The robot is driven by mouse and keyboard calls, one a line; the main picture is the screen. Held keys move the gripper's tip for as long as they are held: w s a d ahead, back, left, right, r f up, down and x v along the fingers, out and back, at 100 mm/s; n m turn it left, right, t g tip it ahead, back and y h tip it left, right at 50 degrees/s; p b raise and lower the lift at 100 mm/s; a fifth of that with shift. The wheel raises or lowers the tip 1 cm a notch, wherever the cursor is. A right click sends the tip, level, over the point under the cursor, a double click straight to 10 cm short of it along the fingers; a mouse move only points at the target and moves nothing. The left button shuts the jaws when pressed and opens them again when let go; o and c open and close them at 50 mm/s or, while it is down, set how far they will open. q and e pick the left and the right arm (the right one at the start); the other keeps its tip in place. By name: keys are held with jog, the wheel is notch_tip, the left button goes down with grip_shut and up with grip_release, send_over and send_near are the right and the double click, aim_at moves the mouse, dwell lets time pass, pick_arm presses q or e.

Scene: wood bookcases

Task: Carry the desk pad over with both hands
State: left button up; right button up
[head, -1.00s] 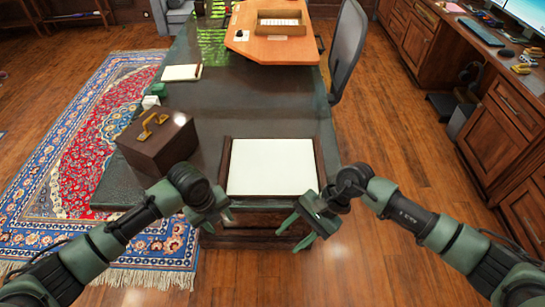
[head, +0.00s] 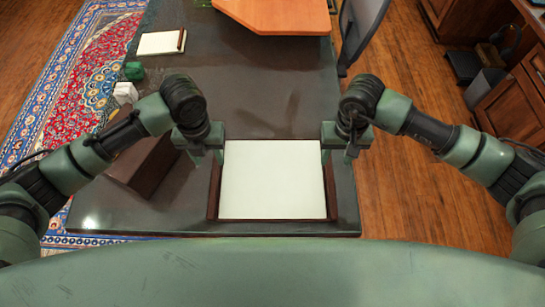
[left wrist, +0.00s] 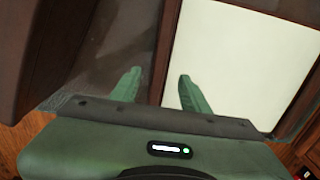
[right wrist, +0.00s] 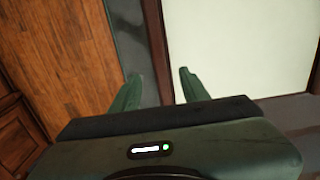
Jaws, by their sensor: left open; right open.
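The desk pad (head: 272,182), a white sheet with dark brown side bars, lies flat on the dark desk near its front edge. My left gripper (head: 206,158) is over the pad's left side bar. In the left wrist view its open fingers (left wrist: 157,88) stand on either side of that bar, with the pad (left wrist: 240,60) to the right. My right gripper (head: 340,155) is over the pad's right side. In the right wrist view its open fingers (right wrist: 160,88) straddle the brown bar of the pad (right wrist: 235,45). Whether the fingers touch the bars cannot be told.
A brown box (head: 143,165) stands close to the left gripper, partly behind my left arm. A small notepad (head: 160,43) and green and white blocks (head: 130,80) lie further back. An orange-brown board (head: 275,15) is at the far end. The desk (head: 265,95) behind the pad is clear.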

aim_at(214, 174)
pick_arm(q)
jog(key=shift+s+r, duration=0.25)
jog(key=shift+s, duration=0.4)
pick_arm(e)
jog(key=shift+s+r, duration=0.25)
jog(key=shift+s, duration=0.4)
pick_arm(q)
jog(key=shift+w+f, duration=0.15)
jog(key=shift+f, duration=0.35)
pick_arm(e)
jog(key=shift+w+f, duration=0.15)
jog(key=shift+f, duration=0.35)
pick_arm(q)
notch_tip(214, 174, down, 6)
jog(key=shift+r, duration=0.1)
pick_arm(e)
notch_tip(214, 174, down, 6)
jog(key=shift+r, duration=0.1)
pick_arm(q)
jog(key=shift+w+f, duration=0.1)
jog(key=shift+f, duration=0.55)
pick_arm(e)
jog(key=shift+w+f, duration=0.1)
jog(key=shift+f, duration=0.5)
pick_arm(q)
grip_shut()
pick_arm(e)
grip_shut()
pick_arm(q)
jog(key=shift+r, duration=0.1)
